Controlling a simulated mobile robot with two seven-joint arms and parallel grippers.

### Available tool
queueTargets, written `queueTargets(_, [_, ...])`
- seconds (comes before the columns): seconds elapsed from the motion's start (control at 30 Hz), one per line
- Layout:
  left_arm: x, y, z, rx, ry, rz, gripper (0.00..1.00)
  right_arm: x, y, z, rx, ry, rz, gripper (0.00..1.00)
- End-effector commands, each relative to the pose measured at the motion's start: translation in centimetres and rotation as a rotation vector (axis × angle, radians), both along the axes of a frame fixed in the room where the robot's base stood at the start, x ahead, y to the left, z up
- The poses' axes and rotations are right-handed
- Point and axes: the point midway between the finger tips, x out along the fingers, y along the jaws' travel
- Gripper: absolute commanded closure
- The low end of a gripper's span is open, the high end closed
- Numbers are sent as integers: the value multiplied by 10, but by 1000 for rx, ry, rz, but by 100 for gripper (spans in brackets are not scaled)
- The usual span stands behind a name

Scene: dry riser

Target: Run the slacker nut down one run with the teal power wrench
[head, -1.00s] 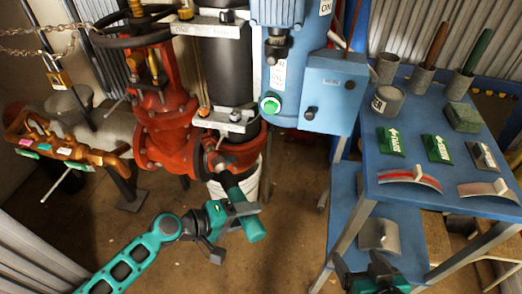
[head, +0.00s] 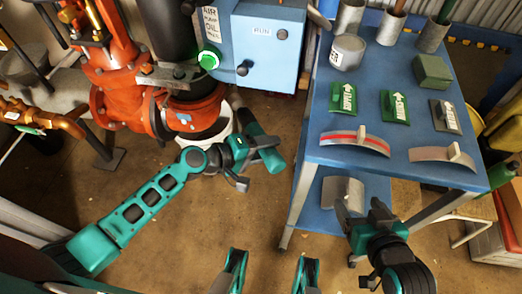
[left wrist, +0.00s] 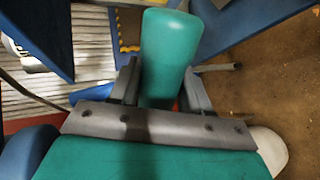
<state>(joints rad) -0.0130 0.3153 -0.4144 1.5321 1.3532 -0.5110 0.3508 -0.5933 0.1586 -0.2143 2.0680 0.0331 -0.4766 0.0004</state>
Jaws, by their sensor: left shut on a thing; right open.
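My left gripper (head: 258,147) is shut on the teal power wrench (head: 274,156), holding it in the air right of the red pipe's flange. The wrench also fills the upper middle of the left wrist view (left wrist: 163,60), between the grey fingers (left wrist: 158,95). Its dark upper end is clear of the flange in the picture. The red flange (head: 205,105) sits under the black cylinder, with a metal clamp plate (head: 160,80) above it. Several bolt heads show there; I cannot tell which is the slacker nut. My right gripper (head: 358,215) is open and empty in front of the blue table.
The blue table (head: 320,120) on the right bears cups, a grey can (head: 347,52), green labelled blocks (head: 395,107) and curved gauges (head: 355,142). A blue box (head: 268,45) hangs right of the black cylinder. A white bucket (head: 222,130) stands behind the wrench. The floor between is open.

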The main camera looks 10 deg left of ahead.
Motion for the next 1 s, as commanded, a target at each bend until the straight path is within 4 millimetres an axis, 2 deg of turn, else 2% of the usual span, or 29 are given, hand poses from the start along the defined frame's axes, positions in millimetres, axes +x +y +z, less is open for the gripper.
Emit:
queueTargets(0.63, [5,-3,2,-3,-7,4,95,1,2,-1,10,-1,-6,22])
queueTargets(1.0, [26,15,0,-3,-9,4,95,1,3,-17,10,-1,-5,22])
